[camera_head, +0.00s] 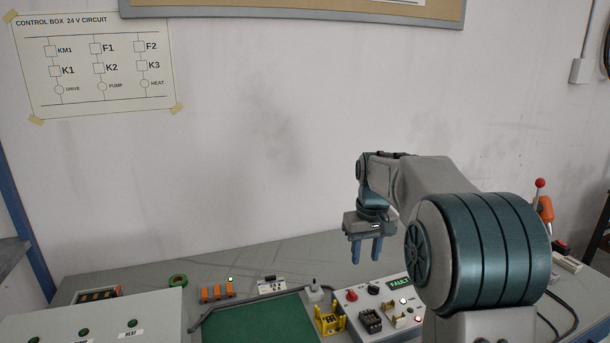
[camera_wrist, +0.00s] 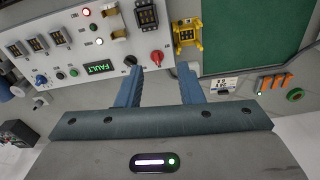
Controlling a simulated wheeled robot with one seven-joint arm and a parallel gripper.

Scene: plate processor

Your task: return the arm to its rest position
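My gripper (camera_head: 366,250) hangs in the air above the back of the bench, pointing down, with its two blue fingers apart. In the wrist view my gripper (camera_wrist: 160,88) also shows spread fingers with nothing between them. Below it is the control panel (camera_head: 349,312) with a lit green FAULT display (camera_head: 399,282), a red knob (camera_head: 352,296) and a black knob (camera_head: 373,289). The panel also shows in the wrist view (camera_wrist: 75,85). My arm reaches in from the right and hides part of the panel and bench in the head view.
A yellow holder (camera_head: 328,321) stands beside the green mat (camera_head: 262,322). Orange blocks (camera_head: 216,292) and a green ring (camera_head: 178,281) lie at the back left. A white control box (camera_head: 95,318) fills the front left. A red-knobbed lever (camera_head: 540,184) stands at right. Air left of the gripper is clear.

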